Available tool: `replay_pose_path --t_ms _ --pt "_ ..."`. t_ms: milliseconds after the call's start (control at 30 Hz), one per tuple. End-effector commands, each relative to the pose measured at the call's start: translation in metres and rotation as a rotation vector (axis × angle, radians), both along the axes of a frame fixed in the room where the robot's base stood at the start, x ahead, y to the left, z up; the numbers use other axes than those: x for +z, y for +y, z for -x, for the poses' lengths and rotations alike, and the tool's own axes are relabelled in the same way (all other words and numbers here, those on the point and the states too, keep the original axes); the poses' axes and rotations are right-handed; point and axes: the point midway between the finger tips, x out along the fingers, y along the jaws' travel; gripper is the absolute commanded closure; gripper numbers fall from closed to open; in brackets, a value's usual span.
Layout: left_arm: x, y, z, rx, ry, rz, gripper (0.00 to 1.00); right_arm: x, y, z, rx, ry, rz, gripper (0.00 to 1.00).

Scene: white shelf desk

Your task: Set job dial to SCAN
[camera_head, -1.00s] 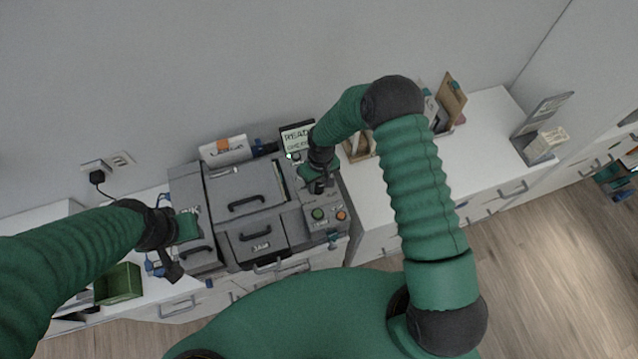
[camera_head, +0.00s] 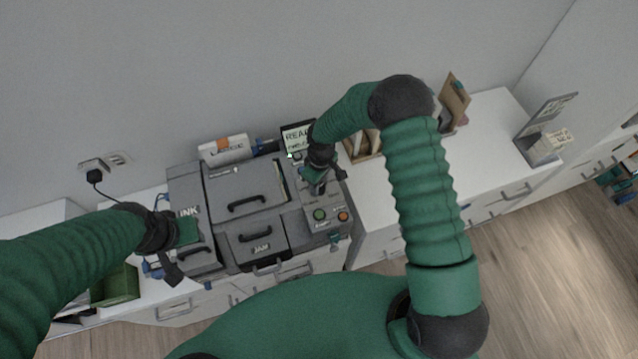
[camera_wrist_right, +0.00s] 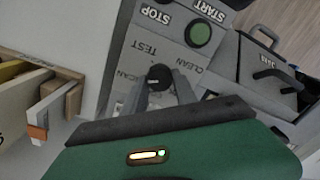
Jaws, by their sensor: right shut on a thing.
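The job dial (camera_wrist_right: 159,76) is a small dark round knob on the grey printer panel. The printed words TEST (camera_wrist_right: 131,50), CLEAN (camera_wrist_right: 197,61) and a partly covered SCAN (camera_wrist_right: 131,85) surround it, upside down in the right wrist view. My right gripper (camera_wrist_right: 158,88) is shut on the dial, one finger on each side. I cannot tell which word the dial points to. In the head view my right gripper (camera_head: 317,187) hides the dial. My left gripper (camera_head: 174,272) hangs by the printer's left front; its jaws are unclear.
The grey printer (camera_head: 240,190) has a lit screen (camera_head: 298,137) at the back, a green START button (camera_head: 319,215) and an orange STOP button (camera_head: 342,216). A green box (camera_head: 117,286) stands at left. Wooden file holders (camera_head: 365,150) stand right of the printer.

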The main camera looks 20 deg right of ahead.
Motion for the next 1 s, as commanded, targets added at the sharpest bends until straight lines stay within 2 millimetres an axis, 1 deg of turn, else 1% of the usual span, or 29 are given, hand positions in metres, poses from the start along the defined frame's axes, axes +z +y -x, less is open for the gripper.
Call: replay_pose_path --t_ms 33,233,267,400,667,767,867,967,1000 --pt "0.0 0.0 0.0 0.0 0.0 0.0 0.64 0.002 0.0 -0.003 0.0 -0.009 -0.002 1.0" --pt "0.0 0.0 0.0 0.0 0.0 0.0 0.64 0.002 0.001 -0.003 -0.001 -0.009 -0.002 1.0" --pt "0.0 0.0 0.0 0.0 0.0 0.0 0.64 0.002 0.001 -0.003 -0.001 -0.009 -0.002 0.63" --pt "0.0 0.0 0.0 0.0 0.0 0.0 0.64 0.001 0.0 -0.002 -0.001 -0.007 -0.001 0.45" --pt "0.0 0.0 0.0 0.0 0.0 0.0 0.64 0.001 0.0 -0.001 -0.001 -0.003 -0.001 0.45" --pt "-0.002 0.0 0.0 0.0 0.0 0.0 0.64 0.005 0.0 -0.001 -0.002 -0.003 -0.001 0.45" --pt "-0.006 0.0 0.0 0.0 0.0 0.0 0.64 0.02 -0.001 -0.003 -0.002 -0.007 -0.001 0.45" --pt "-0.013 0.0 0.0 0.0 0.0 0.0 0.64 0.045 -0.002 -0.004 -0.003 -0.009 -0.001 0.45" --pt "-0.015 0.0 0.0 0.0 0.0 0.0 0.64 0.057 -0.002 -0.005 -0.002 -0.01 0.0 0.45"
